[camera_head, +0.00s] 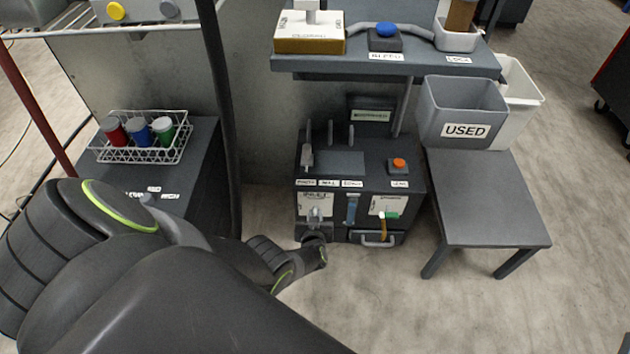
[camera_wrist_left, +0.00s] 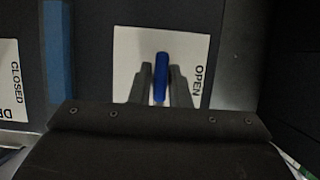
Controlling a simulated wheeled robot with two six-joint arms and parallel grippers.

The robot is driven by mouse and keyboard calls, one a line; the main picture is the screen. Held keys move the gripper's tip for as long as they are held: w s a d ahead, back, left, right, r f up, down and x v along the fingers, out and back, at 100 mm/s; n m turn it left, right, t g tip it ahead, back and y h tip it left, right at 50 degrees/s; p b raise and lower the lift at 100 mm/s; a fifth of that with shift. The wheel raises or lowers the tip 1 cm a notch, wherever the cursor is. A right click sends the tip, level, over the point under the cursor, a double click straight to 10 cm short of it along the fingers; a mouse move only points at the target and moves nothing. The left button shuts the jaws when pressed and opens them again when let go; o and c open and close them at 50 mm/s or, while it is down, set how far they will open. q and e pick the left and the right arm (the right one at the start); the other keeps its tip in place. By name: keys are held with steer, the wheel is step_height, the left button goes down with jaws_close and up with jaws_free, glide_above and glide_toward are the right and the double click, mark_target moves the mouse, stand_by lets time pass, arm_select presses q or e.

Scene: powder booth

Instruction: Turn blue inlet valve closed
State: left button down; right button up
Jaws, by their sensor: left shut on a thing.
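The blue inlet valve handle (camera_wrist_left: 161,72) stands in front of a white card marked OPEN (camera_wrist_left: 198,80) in the left wrist view. My left gripper (camera_wrist_left: 160,84) has a finger on each side of the handle and is shut on it. In the head view, the gripper (camera_head: 317,226) is at the INLET card (camera_head: 315,199) on the front of the dark cabinet (camera_head: 345,165). The blue handle is hard to make out there, behind my gripper. My right gripper is not in view.
A drawer handle (camera_head: 376,240) is below. A grey table (camera_head: 485,200) stands at right; a wire basket (camera_head: 140,152) with cups stands at left.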

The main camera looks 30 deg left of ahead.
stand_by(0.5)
arm_select(q)
steer(key=c, duration=1.5)
jaws_free()
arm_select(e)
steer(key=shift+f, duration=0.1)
